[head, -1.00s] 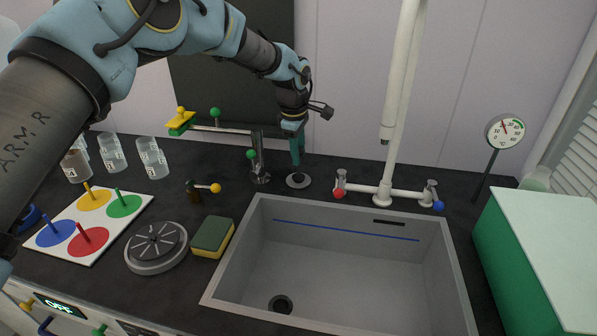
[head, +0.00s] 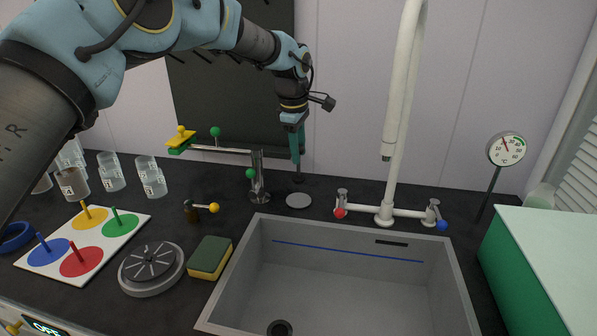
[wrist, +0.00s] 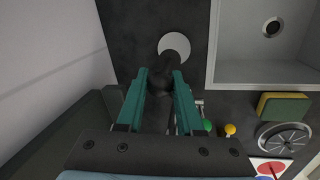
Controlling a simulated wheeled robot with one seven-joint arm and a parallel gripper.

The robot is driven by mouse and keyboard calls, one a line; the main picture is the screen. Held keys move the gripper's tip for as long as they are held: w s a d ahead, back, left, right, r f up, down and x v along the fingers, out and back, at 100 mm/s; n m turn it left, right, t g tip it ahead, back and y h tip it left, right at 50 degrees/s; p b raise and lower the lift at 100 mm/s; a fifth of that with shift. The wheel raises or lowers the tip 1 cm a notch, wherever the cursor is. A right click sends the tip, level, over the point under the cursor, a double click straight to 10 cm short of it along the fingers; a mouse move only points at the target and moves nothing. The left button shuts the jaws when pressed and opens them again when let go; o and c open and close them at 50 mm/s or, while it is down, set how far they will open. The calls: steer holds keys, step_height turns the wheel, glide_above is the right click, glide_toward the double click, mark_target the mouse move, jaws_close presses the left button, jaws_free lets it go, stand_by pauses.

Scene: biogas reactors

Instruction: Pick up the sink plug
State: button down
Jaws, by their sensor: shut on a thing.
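My gripper (head: 297,158) points down above the counter behind the sink, shut on the dark sink plug (head: 298,179). The plug hangs just below the fingertips, clear of the pale grey disc (head: 299,201) on the counter. In the wrist view, the green fingers of my gripper (wrist: 161,82) close around the black plug (wrist: 164,68). The fingers hide part of it.
The sink (head: 350,292) has a drain hole (head: 279,328) at its front left. A white tap (head: 385,212) stands right of my gripper, and a metal post with a bar (head: 258,175) stands close on its left. A sponge (head: 209,258) lies left of the sink.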

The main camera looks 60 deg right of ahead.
step_height(320, 180, up, 22)
steer(key=p, duration=0.2)
steer(key=shift+f, duration=0.15)
stand_by(0.7)
